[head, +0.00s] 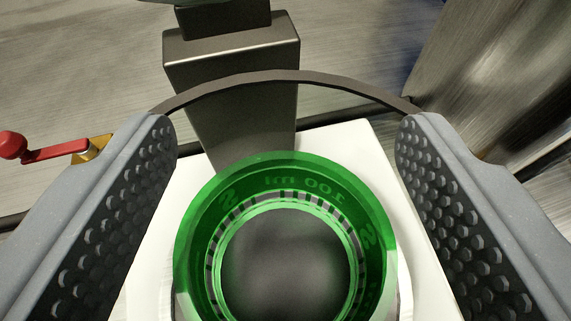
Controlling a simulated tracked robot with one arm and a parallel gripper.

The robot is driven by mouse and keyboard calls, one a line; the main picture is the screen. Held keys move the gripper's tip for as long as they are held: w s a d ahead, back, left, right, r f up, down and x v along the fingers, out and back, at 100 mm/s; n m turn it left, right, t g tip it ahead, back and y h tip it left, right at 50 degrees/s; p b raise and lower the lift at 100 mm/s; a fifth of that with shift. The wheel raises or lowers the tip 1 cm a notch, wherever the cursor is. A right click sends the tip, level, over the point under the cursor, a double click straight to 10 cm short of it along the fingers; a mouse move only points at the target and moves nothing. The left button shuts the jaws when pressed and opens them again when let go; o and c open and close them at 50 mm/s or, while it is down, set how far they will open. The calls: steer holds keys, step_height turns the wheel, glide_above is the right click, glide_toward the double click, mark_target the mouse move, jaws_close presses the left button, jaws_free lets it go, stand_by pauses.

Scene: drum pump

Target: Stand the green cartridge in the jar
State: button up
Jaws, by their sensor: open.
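The green cartridge (208,215) is a translucent green ring-shaped body with lettering on its inner wall and a dark round opening. It is at the bottom centre in the head view, upright, over a white square block (355,145). My gripper (290,210) is open, with one studded grey jaw to the left of the cartridge and one to the right. Gaps show between the cartridge and both jaws. The cartridge's lower part is hidden. A pale curved rim shows beside it at the lower right. I cannot make out the jar for certain.
A dark grey post (235,85) stands just behind the white block. A red-handled crank (45,150) is at the left beside the jaw. A large metal body (500,75) rises at the upper right. A bare brushed-metal surface (80,60) is at the upper left.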

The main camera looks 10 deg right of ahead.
steer(key=v, duration=1.2)
steer(key=shift+p, duration=0.35)
steer(key=s+a+r+n+t, duration=0.1)
steer(key=a+r, duration=0.4)
steer(key=r, duration=0.6)
steer(key=s+a+r, duration=0.1)
steer(key=a+r, duration=0.3)
steer(key=r, duration=0.7)
steer(key=s+a+r+y, duration=0.1)
steer(key=s+a+r, duration=0.3)
steer(key=r, duration=0.3)
steer(key=s+a+r+n+t+y, duration=0.1)
steer(key=s+a+r+y, duration=0.1)
steer(key=s+a+r, duration=0.2)
step_height(320, 180, up, 3)
steer(key=shift+s+a+f+n, duration=0.1)
steer(key=shift+s+a+n, duration=0.25)
steer(key=shift+s, duration=0.55)
